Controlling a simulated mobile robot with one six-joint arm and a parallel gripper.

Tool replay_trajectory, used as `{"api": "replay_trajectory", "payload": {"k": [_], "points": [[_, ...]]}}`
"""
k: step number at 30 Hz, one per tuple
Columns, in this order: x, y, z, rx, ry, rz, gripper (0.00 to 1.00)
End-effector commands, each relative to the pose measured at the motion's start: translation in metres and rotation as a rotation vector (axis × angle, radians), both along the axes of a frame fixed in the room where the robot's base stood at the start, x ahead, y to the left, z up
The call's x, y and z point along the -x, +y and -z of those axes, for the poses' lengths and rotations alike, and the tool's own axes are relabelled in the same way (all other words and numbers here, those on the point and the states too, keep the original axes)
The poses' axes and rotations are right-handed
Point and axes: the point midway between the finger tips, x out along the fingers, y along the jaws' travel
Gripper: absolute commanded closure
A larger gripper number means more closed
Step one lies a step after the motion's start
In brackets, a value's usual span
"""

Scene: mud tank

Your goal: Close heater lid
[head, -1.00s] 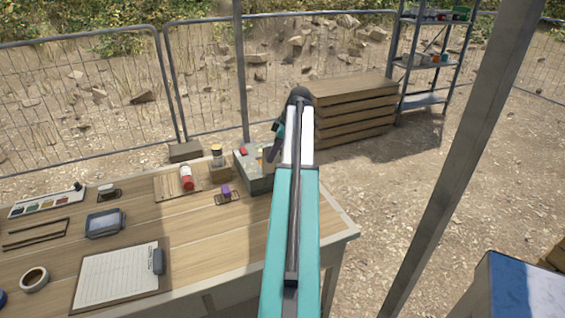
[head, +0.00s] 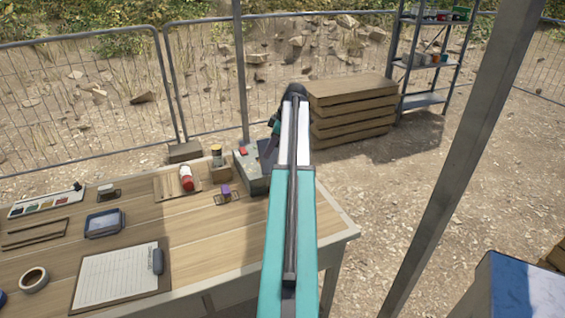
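A grey box (head: 254,181) stands at the far right corner of the wooden table, with a red part (head: 243,151) on its top left. It may be the heater; its lid cannot be made out, and my arm hides its right side. My teal and white arm reaches away over the table's right end. My dark gripper (head: 267,152) points down at the top of the grey box. I cannot tell whether it touches the box, and its fingers are too small and dark to tell open from shut.
A red-and-white bottle (head: 186,178), a small yellow-topped jar (head: 217,155) and a purple item (head: 225,191) stand left of the box. A clipboard (head: 117,277) lies in front. Stacked wooden planks (head: 350,105) and a metal post (head: 465,150) stand beyond the table.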

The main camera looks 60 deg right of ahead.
Motion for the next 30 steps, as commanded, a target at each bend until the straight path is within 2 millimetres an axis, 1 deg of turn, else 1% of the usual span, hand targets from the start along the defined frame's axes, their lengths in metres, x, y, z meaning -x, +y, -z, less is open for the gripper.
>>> {"api": "replay_trajectory", "payload": {"k": [4, 8, 30], "points": [[0.000, 0.000, -0.001, 0.000, 0.000, 0.000, 1.00], [0.000, 0.000, -0.008, 0.000, 0.000, 0.000, 1.00], [0.000, 0.000, -0.056, 0.000, 0.000, 0.000, 1.00]]}}
